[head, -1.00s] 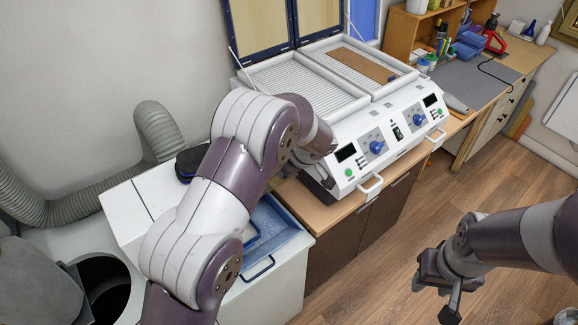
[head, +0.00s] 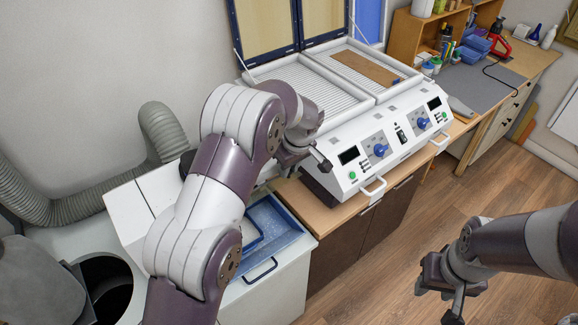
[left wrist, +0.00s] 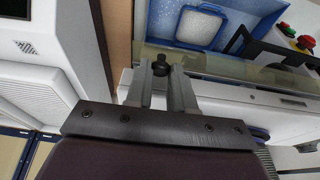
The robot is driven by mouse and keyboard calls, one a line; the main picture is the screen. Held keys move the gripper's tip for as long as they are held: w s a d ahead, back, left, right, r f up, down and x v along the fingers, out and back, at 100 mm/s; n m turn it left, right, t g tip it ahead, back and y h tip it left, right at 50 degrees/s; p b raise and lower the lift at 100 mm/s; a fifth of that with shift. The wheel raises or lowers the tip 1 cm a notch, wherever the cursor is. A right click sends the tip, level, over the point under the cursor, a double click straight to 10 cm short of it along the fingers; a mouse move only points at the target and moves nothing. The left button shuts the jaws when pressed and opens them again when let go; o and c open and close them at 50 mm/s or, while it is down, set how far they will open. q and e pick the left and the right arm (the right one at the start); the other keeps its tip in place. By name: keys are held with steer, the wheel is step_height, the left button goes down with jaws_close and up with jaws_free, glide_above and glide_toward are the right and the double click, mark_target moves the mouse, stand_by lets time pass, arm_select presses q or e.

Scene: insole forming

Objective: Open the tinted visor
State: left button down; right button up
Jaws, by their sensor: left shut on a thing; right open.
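The tinted visor (left wrist: 215,66) shows in the left wrist view as a thin, see-through brownish band, seen nearly edge-on in front of a blue basin. A dark knob (left wrist: 162,64) sits at its near edge. My left gripper (left wrist: 166,82) is shut on this knob. In the head view my left gripper (head: 312,158) is beside the left front corner of the white two-bay machine, above and behind the blue basin (head: 284,216). My arm hides part of the basin, and I cannot make out the visor there. My right gripper (head: 444,278) is open and empty over the floor.
The white two-bay machine (head: 372,142) with raised lids stands close to my left gripper. The basin's white cabinet (head: 285,285) has a dark handle. A grey hose (head: 162,130) is at the left; floor is clear at right.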

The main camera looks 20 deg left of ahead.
arm_select(q)
steer(key=c, duration=1)
jaws_free()
steer(key=shift+d+r+b, duration=0.15)
steer(key=shift+r+b, duration=0.2)
steer(key=shift+b, duration=0.05)
steer(key=v, duration=1.2)
steer(key=shift+p, duration=0.4)
steer(key=shift+f, duration=0.1)
